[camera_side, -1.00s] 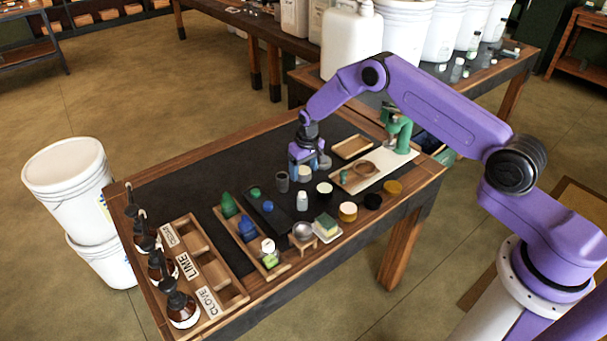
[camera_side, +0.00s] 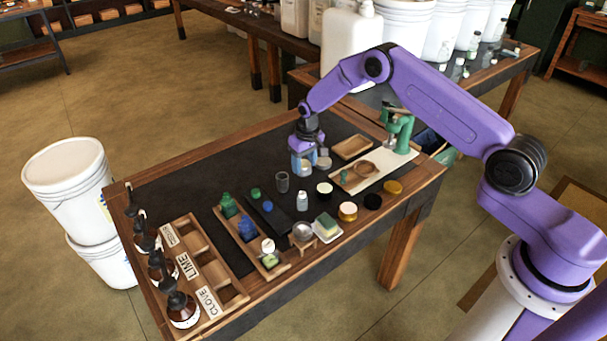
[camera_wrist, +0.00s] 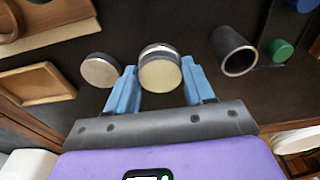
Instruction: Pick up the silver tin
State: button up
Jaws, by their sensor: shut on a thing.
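A small round silver-sided tin with a pale cream face (camera_wrist: 160,72) is between the blue fingers of my gripper (camera_wrist: 157,88) in the wrist view. My gripper is shut on it. In the side view my gripper (camera_side: 308,166) is low over the dark mat at the far middle of the bench, and the tin shows only as a small pale patch between the fingers. A second round tin or lid with a grey face (camera_wrist: 99,70) lies just left of the fingers in the wrist view; it also shows right of my gripper in the side view (camera_side: 323,163).
A dark cup (camera_side: 282,182) stands left and nearer the front. A wooden tray (camera_side: 352,147) and a pale board (camera_side: 378,172) with a green press (camera_side: 399,130) are to the right. Several jars and bottles stand in front. The mat's left part (camera_side: 190,180) is bare.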

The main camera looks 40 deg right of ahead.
aim_at(303, 164)
jog(key=shift+r, duration=1.75)
